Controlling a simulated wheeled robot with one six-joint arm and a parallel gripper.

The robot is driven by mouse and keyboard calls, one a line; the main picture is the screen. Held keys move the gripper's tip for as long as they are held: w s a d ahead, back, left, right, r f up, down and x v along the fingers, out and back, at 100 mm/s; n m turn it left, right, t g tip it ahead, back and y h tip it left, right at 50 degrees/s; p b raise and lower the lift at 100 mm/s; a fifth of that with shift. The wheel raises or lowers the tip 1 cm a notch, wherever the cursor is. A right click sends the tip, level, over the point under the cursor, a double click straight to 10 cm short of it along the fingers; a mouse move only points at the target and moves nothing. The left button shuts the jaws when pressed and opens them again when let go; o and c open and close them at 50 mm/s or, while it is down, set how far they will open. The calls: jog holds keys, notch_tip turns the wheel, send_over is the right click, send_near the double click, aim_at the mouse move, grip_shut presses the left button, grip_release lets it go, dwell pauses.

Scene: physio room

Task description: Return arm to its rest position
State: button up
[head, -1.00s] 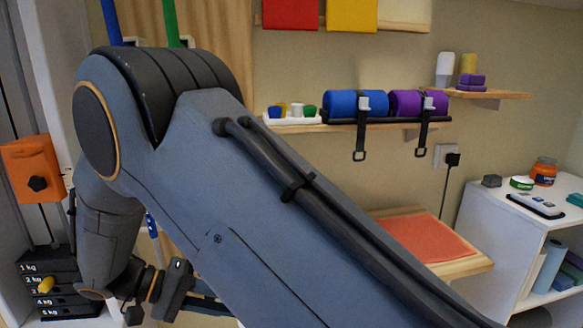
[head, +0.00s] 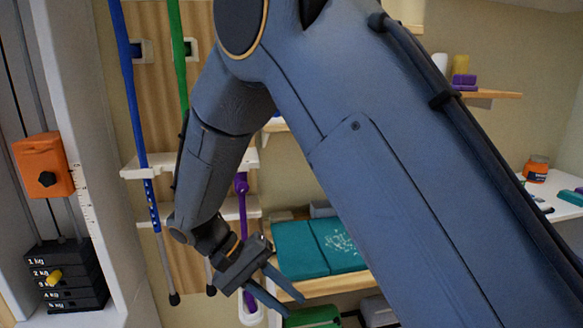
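My gripper (head: 275,302) hangs low in the centre-left of the head view, below my bent arm. Its two fingers point down and to the right and stand apart, with nothing visible between them. It shows in front of the wall rack and a teal folded item (head: 318,248) on a wooden shelf. My arm's large grey-blue links fill the middle and right of the view and hide much of the wall and shelves behind.
A weight stack (head: 66,277) with a yellow pin and an orange block (head: 43,167) stand at left. Blue (head: 136,110) and green (head: 177,60) poles hang in a white rack (head: 137,170). An orange-labelled jar (head: 536,168) stands on a white unit at right.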

jog(key=s+d+r+m+y, duration=0.1)
jog(key=s+d+y, duration=0.3)
jog(key=d, duration=0.6)
jog(key=s+d+r+m+t+y, duration=0.1)
jog(key=s+d+y, duration=0.4)
jog(key=d, duration=0.5)
jog(key=shift+d+r, duration=0.15)
jog(key=shift+d, duration=0.2)
